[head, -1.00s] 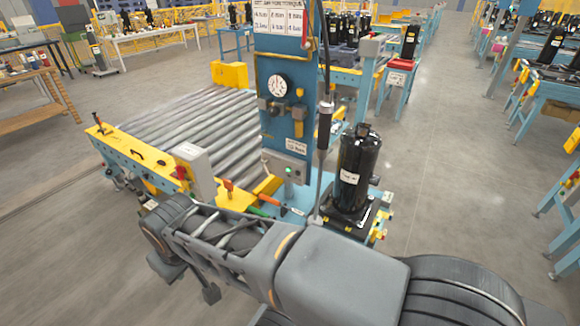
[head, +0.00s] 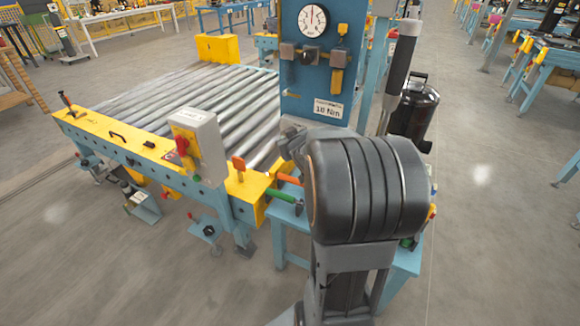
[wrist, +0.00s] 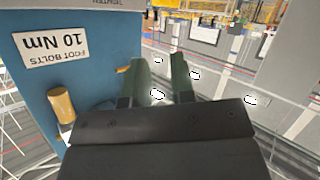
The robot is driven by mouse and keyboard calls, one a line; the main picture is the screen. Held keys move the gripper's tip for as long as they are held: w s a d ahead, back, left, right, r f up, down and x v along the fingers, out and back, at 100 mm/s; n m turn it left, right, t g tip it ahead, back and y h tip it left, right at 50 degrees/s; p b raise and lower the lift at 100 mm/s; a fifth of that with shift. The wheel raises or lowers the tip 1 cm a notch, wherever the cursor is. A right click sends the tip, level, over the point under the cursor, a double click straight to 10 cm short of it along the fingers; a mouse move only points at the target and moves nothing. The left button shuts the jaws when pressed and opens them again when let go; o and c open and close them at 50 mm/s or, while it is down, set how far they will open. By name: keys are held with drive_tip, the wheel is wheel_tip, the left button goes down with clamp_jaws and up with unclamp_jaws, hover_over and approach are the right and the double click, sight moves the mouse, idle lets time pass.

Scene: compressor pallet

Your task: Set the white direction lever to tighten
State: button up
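The blue panel (head: 292,95) stands upright, with a 10 Nm label (head: 328,109); my arm covers its lower part in the head view. In the wrist view the blue panel (wrist: 95,70) is on the left, with the label (wrist: 50,41) upside down. A cut-off sign (wrist: 118,3) at the top edge seems to read "TIGHTEN". I cannot make out the white direction lever in either view. My gripper (wrist: 160,60) is open and empty, its two green fingers apart, just right of the panel's edge.
A tan knob (wrist: 61,104) sticks out from the panel. A gauge (head: 312,20) and valves are on its upper part. A hanging tool (head: 400,65) and a black compressor (head: 413,110) are at right. A white switch box (head: 198,145) stands by the roller conveyor (head: 190,100).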

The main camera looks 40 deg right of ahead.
drive_tip(key=d+f+n+t+y+b, duration=0.1)
drive_tip(key=d+f+t+y+b, duration=0.2)
drive_tip(key=f, duration=0.4)
drive_tip(key=d+f+n+t+b, duration=0.1)
drive_tip(key=d+f+t+b, duration=0.1)
drive_tip(key=d+f+b, duration=0.45)
drive_tip(key=w+b, duration=0.2)
drive_tip(key=w, duration=1.1)
drive_tip(key=shift+d, duration=0.1)
clamp_jaws()
